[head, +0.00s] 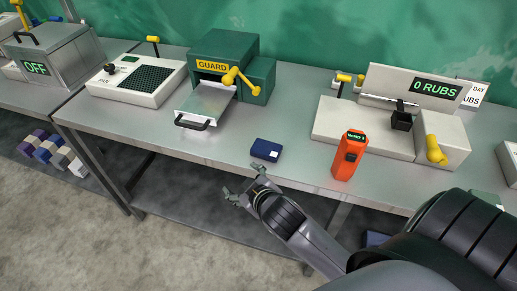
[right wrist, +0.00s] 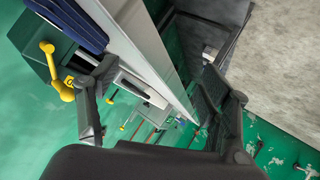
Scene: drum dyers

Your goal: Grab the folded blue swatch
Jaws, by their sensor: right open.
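The folded blue swatch (head: 263,148), dark blue with a small white label, lies flat on the grey metal table near its front edge. It also shows as a striped blue edge at the top of the right wrist view (right wrist: 72,20). My right gripper (head: 246,184) is open and empty, just in front of the table edge and apart from the swatch. In the right wrist view its two fingers (right wrist: 158,100) are spread wide. My left gripper is not in view.
An orange handheld device (head: 347,160) stands right of the swatch. Behind are a green guard machine (head: 225,50) with a pulled-out tray (head: 205,105) and a rub tester (head: 335,122). A white fan box (head: 130,82) stands left. Bare table (head: 215,148) surrounds the swatch.

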